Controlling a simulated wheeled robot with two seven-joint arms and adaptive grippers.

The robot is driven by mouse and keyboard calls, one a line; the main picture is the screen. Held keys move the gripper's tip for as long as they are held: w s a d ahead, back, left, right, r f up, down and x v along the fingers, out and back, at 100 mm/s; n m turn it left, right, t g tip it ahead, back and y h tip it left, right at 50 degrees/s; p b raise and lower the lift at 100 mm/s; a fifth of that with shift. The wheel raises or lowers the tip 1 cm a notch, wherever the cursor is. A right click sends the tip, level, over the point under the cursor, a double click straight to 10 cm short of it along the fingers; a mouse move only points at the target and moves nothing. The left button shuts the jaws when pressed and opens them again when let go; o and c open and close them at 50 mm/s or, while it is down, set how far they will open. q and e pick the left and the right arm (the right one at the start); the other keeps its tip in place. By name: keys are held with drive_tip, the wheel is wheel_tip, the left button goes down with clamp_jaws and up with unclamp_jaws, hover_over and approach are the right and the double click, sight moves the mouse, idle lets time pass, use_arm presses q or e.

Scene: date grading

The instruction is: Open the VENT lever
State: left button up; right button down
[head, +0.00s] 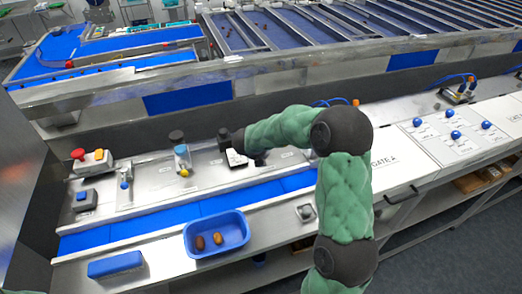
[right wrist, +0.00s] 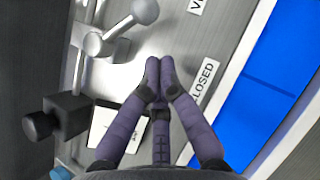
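In the right wrist view, a grey metal lever (right wrist: 118,27) with a round ball knob stands on the steel panel at the top left. A label starting with "V" (right wrist: 197,5) is cut off at the top edge. A "CLOSED" label (right wrist: 203,80) lies right of my fingers. My right gripper (right wrist: 159,78) has its purple fingertips together, with nothing seen between them. It is below and right of the lever's knob, apart from it in the picture; height is unclear. In the head view my green right arm hides the lever and gripper. My left gripper is out of view.
A black knob on a block (right wrist: 65,115) and a white card (right wrist: 112,128) are left of my fingers. A blue belt (right wrist: 265,85) runs along the right. In the head view, a blue tray (head: 202,229) with dates stands in front. A red button (head: 78,154) is far left.

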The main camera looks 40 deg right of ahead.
drive_tip(key=shift+w+d+f+p, duration=0.1)
drive_tip(key=shift+w+d+p, duration=0.1)
drive_tip(key=shift+w+d, duration=0.4)
drive_tip(key=shift+w+d+f+p, duration=0.15)
drive_tip(key=shift+w+d, duration=0.1)
drive_tip(key=shift+d, duration=0.55)
drive_tip(key=shift+d+r, duration=0.1)
drive_tip(key=shift+d, duration=0.1)
drive_tip(key=shift+d+n+t+y, duration=0.4)
drive_tip(key=shift+d+n+t, duration=0.15)
drive_tip(key=shift+n, duration=0.45)
drive_tip(key=shift+d+r+n+t+y+p, duration=0.15)
drive_tip(key=shift+d+n+t+y+p, duration=0.3)
drive_tip(key=shift+n, duration=0.35)
drive_tip(key=shift+w+d+n+t+y+p, duration=0.2)
drive_tip(key=shift+d+n+y+p, duration=0.15)
drive_tip(key=shift+n+p, duration=0.2)
drive_tip(key=shift+w+d+n+t+y+p, duration=0.2)
drive_tip(key=shift+d+n+y+p, duration=0.15)
drive_tip(key=shift+n, duration=0.3)
drive_tip(key=shift+w+d+p, duration=0.45)
drive_tip(key=shift+d+p, duration=0.1)
drive_tip(key=shift+p, duration=0.1)
drive_tip(key=shift+d+h, duration=0.1)
drive_tip(key=shift+h, duration=0.15)
